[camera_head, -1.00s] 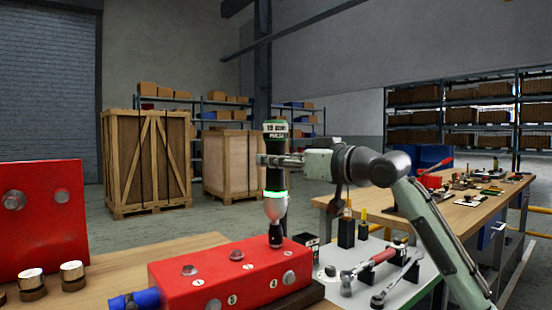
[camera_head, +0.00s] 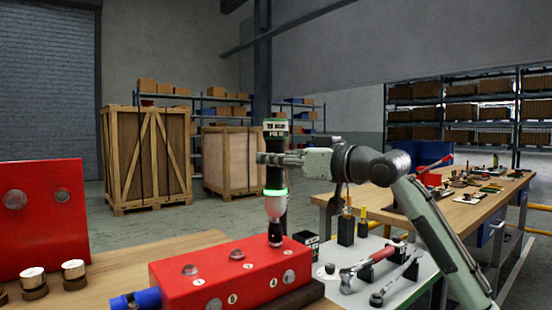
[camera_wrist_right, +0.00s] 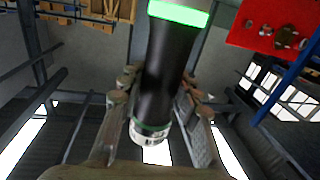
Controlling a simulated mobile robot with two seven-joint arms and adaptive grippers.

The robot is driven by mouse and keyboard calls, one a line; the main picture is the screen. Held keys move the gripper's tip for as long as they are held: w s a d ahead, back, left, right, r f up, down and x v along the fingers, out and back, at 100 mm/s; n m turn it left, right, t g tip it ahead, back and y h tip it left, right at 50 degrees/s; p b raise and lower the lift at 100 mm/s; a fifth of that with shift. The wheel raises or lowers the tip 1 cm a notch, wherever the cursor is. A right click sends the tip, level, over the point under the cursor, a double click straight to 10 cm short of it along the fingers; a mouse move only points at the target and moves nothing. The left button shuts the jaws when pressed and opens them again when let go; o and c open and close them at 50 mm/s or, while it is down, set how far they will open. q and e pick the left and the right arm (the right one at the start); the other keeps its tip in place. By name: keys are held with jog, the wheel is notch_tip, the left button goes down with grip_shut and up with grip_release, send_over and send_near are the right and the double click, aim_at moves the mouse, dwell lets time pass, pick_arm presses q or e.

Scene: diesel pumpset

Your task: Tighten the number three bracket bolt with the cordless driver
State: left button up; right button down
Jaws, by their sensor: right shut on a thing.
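My right gripper (camera_head: 278,159) is shut on the cordless driver (camera_head: 276,180), a black upright tool with a green glowing ring and a silver lower part. In the right wrist view the driver's black body (camera_wrist_right: 166,70) stands between the two fingers (camera_wrist_right: 160,110). The driver's tip points down at the back right of the top of the red bracket block (camera_head: 220,278); whether it touches a bolt is hidden. Two other bolt heads (camera_head: 189,269) (camera_head: 236,254) show on the block's top, with small numbered white labels beside them. My left gripper is not in view.
A blue cylinder (camera_head: 137,300) lies at the block's left end. A red plate (camera_head: 40,220) and capped round parts (camera_head: 73,272) stand at left. A grey tray (camera_head: 345,300) with a hammer (camera_head: 370,262) and wrench (camera_head: 392,285) is at right. A cluttered wooden bench (camera_head: 470,210) stands behind.

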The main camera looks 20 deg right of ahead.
jog(key=shift+f, duration=0.35)
dwell(0.7)
jog(key=shift+f, duration=0.35)
dwell(1.8)
